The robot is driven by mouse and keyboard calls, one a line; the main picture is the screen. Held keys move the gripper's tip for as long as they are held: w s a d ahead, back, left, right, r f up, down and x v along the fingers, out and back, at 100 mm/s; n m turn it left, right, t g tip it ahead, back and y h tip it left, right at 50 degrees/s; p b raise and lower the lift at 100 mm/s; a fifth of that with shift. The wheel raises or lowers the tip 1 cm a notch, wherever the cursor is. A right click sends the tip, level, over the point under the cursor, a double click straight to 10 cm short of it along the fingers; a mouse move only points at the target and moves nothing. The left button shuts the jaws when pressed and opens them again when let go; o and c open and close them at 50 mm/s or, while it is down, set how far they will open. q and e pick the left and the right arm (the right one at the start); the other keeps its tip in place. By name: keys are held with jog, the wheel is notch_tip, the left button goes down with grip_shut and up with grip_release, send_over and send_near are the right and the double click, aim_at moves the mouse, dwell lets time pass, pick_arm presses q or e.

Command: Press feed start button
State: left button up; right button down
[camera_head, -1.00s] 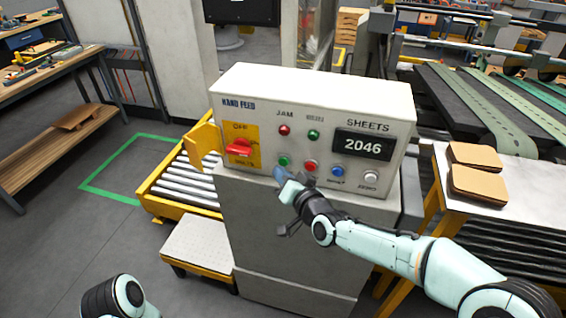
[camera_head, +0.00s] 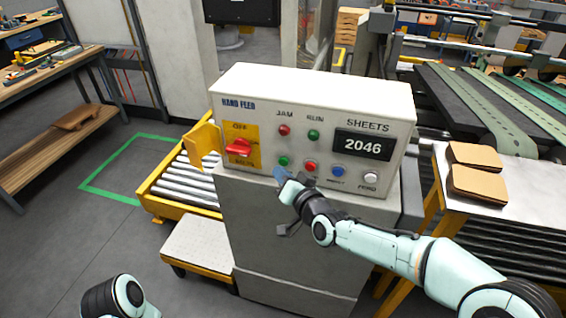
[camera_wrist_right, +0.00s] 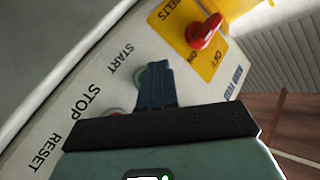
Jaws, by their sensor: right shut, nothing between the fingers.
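The off-white control box (camera_head: 228,105) carries a row of small buttons. The green start button (camera_head: 283,160) is at the left of the lower row, beside the red stop button (camera_head: 310,167). My right gripper (camera_head: 281,175) is shut and empty, its fingertips just below the green button in the head view. In the right wrist view the shut fingers (camera_wrist_right: 157,75) cover most of the green button (camera_wrist_right: 139,77), next to the START label. Whether the tips touch it cannot be told. My left gripper is out of view.
A red switch (camera_head: 238,148) on a yellow plate sits left of the buttons. A blue button (camera_head: 337,171) and a white one (camera_head: 371,178) sit right. The display (camera_head: 362,146) reads 2046. A side table (camera_head: 515,197) with brown sheets stands at the right.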

jog(key=shift+w, duration=0.1)
jog(key=shift+w+d, duration=0.15)
jog(key=shift+w, duration=0.15)
